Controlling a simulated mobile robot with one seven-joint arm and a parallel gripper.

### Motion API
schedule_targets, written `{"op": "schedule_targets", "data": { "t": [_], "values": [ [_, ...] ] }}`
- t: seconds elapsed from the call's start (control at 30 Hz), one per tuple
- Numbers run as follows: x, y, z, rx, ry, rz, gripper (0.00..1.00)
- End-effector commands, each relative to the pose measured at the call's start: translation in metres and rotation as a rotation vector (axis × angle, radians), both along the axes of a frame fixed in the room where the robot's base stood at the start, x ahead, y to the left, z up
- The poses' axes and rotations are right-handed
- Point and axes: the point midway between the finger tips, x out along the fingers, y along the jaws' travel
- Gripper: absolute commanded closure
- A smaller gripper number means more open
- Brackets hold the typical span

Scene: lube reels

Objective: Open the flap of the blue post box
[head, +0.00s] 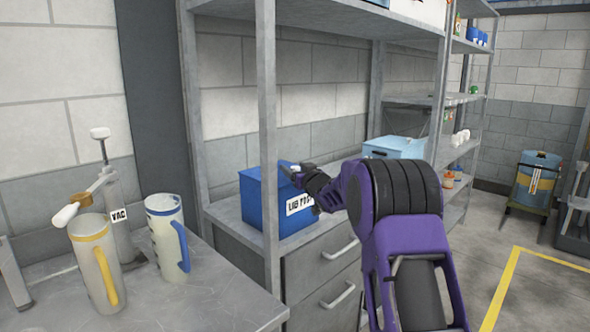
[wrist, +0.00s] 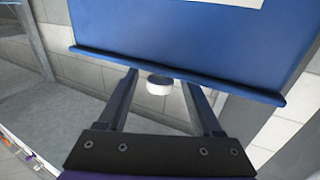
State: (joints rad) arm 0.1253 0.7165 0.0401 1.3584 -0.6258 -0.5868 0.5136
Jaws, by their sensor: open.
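The blue post box (head: 262,203) stands on the grey shelf unit, with a white label on its front that is partly hidden by my arm. My gripper (head: 288,168) is at the upper right of the box front. In the wrist view a blue panel (wrist: 200,45) of the box fills the top, with a raised blue lip along its edge. A small white round knob (wrist: 159,85) shows between my fingertips (wrist: 160,80), close to that lip. The fingers are apart and stand on either side of the knob. Whether they touch it I cannot tell.
A shelf post (head: 266,120) stands in front of the box's left part. A light blue box (head: 395,147) sits further right on the shelf. Drawers (head: 322,262) with handles lie below. A workbench (head: 205,290) with two jugs is at the left.

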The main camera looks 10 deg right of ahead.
Motion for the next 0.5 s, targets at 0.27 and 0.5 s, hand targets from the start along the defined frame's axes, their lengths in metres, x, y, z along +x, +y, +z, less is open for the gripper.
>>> {"op": "schedule_targets", "data": {
  "t": [0.27,0.5],
  "values": [
    [-0.0003,0.0,0.0001,0.0,0.0,0.0,0.58],
    [-0.0004,0.0,0.0001,0.0,0.0,0.0,1.0]
  ]
}}
